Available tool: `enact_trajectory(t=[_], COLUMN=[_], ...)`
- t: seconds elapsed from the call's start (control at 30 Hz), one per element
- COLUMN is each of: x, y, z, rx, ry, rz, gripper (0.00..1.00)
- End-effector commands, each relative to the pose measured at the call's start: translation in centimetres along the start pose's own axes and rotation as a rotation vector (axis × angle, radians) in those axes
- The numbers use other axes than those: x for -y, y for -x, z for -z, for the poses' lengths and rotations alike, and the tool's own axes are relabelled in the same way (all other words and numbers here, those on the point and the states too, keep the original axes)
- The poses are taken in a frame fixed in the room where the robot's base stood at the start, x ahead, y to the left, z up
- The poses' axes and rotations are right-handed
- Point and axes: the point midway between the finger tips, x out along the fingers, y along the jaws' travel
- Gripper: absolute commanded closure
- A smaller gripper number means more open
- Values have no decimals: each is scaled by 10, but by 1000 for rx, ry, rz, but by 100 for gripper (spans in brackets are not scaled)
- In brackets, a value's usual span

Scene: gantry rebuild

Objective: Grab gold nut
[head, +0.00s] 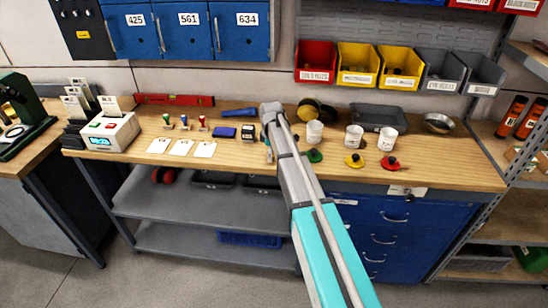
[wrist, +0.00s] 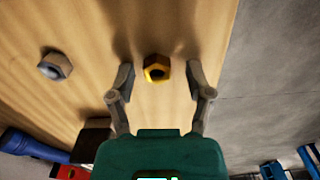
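The gold nut (wrist: 157,68) lies on the wooden bench top in the wrist view. My gripper (wrist: 162,78) is open, with one finger on each side of the gold nut and a gap between each finger and the nut. Whether the fingertips are down at the nut's height is hard to tell. A grey nut (wrist: 55,66) lies on the bench to the left, outside the fingers. In the head view my arm reaches over the workbench (head: 130,153) and hides the spot under my gripper, so the gold nut does not show there.
White cups (head: 314,132) and coloured knobbed discs (head: 390,162) stand right of my arm. In the wrist view a blue flashlight (wrist: 30,145) lies at lower left. The bench edge runs close to the right finger.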

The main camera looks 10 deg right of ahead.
Motion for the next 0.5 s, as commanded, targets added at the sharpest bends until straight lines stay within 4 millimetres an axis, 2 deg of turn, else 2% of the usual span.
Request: enact_trajectory(t=[0.03, 0.3, 0.5], x=[0, 0, 0], y=[0, 0, 0], z=[0, 0, 0], rx=[0, 0, 0], ry=[0, 0, 0], rz=[0, 0, 0], gripper=[52, 100, 100])
